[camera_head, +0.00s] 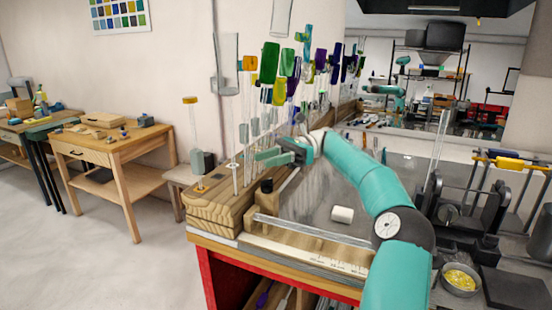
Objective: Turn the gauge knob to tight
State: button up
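My gripper (262,157) is at the end of my teal arm, with its fingers pointing left among the upright glass rods. The fingers are small in this view, and whether there is a gap between them is unclear. A small dark knob-like piece (266,186) stands on a wooden block just below the fingers, apparently apart from them. It may be the gauge knob, but I cannot read any marking for tight or its turned position. A wooden strip with a printed scale (305,254) lies along the bench's front edge.
A stepped wooden rack (222,212) holds several upright glass rods with coloured pieces. A small white cylinder (342,214) lies on the grey bench top. Dark fixtures and a bowl of yellow bits (459,280) are at the right. A wooden table (112,142) stands apart at the left.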

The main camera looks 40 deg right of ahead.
jog(key=s+a+r, duration=0.3)
jog(key=s+r, duration=0.1)
jog(key=s, duration=0.4)
jog(key=shift+a, duration=0.4)
jog(key=shift+s, duration=0.1)
